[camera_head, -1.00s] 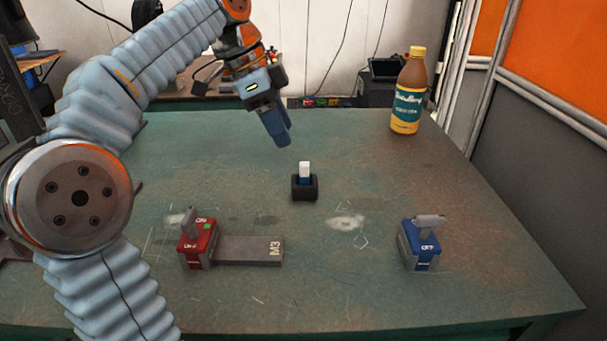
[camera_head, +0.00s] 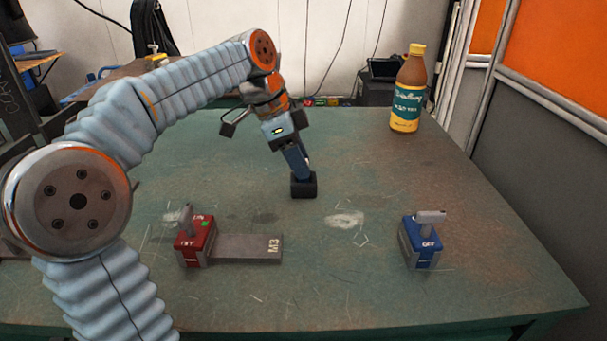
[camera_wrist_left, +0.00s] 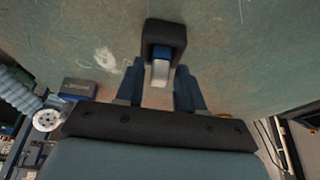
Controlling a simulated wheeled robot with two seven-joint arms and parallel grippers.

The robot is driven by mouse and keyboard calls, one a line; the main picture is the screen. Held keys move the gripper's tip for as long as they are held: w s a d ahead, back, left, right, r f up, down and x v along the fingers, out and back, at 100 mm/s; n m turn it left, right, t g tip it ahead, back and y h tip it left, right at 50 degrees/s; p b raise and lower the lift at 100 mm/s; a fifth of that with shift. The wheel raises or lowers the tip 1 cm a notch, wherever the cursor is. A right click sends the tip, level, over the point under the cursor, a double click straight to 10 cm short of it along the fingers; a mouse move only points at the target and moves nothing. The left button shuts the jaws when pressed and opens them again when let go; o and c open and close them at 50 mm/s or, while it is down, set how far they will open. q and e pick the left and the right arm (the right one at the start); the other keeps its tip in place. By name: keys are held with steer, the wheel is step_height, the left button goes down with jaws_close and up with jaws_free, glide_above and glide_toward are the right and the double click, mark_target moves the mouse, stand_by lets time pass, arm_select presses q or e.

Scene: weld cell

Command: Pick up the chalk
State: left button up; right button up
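The chalk (camera_wrist_left: 160,72) is a white stick with a blue sleeve, standing in a small black holder. It shows in the left wrist view between the two blue fingers of my left gripper (camera_wrist_left: 160,88). The fingers stand apart, with a gap visible on each side of the chalk. In the head view my left gripper (camera_head: 302,170) reaches down at the black holder (camera_head: 304,187) and hides the chalk. The holder also shows in the left wrist view (camera_wrist_left: 151,41). My right gripper is in neither view.
A red switch block (camera_head: 194,242) with a grey bar (camera_head: 245,248) marked M3 sits front left. A blue switch block (camera_head: 420,242) sits front right. A brown bottle (camera_head: 408,90) stands at the back right. The green table (camera_head: 350,290) is clear around the holder.

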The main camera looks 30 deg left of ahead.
arm_select(q)
jaws_close()
